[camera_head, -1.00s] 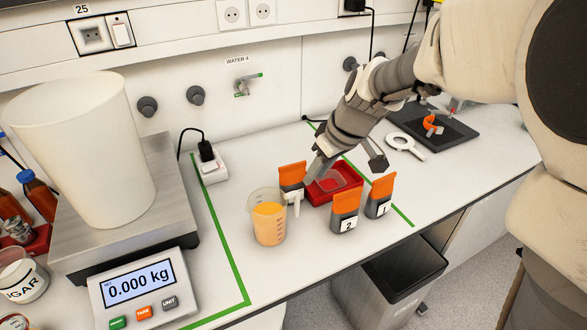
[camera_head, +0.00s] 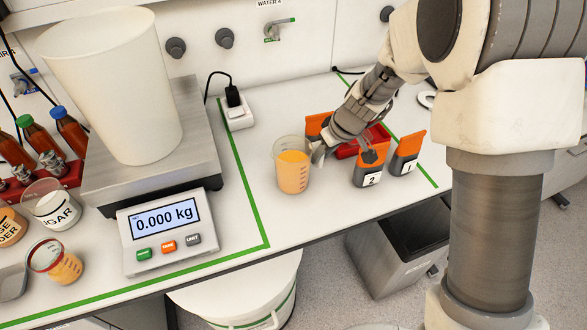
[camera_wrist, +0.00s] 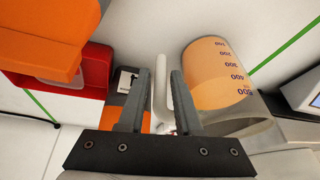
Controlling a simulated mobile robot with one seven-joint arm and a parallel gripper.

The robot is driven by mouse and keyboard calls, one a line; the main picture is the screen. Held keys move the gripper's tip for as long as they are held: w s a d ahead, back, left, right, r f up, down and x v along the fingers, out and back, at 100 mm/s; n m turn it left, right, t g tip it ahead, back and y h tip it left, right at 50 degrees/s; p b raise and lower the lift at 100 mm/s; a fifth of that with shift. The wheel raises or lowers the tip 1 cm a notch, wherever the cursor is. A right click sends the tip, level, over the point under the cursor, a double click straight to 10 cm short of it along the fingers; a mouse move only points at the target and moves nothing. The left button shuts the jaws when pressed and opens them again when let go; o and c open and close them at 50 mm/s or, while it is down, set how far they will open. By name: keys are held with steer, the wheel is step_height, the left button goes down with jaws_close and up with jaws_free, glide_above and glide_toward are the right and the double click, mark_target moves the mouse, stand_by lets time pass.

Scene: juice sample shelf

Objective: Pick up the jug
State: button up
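The jug (camera_head: 293,172) is a clear beaker with a white handle and orange juice inside. It stands upright on the white bench, right of the green line. My gripper (camera_head: 322,152) is at its handle side in the head view, its fingers partly hidden. In the wrist view my gripper (camera_wrist: 159,74) is open, with the jug's white handle (camera_wrist: 162,90) between its two fingers and gaps showing beside it. The jug's body (camera_wrist: 213,70), with volume marks, is just right of the right finger.
Orange-topped grey containers marked 2 (camera_head: 367,172) and 1 (camera_head: 406,154) stand right of the jug; another (camera_head: 316,124) is behind it. A red tray (camera_head: 350,148) is close by. A scale (camera_head: 205,150) with a white bucket (camera_head: 118,95) stands left. Bench between scale and jug is clear.

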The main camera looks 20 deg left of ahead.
steer(key=shift+w+a+f, duration=0.1)
steer(key=shift+a+f, duration=0.15)
steer(key=shift+f, duration=0.3)
jaws_close()
stand_by(1.0)
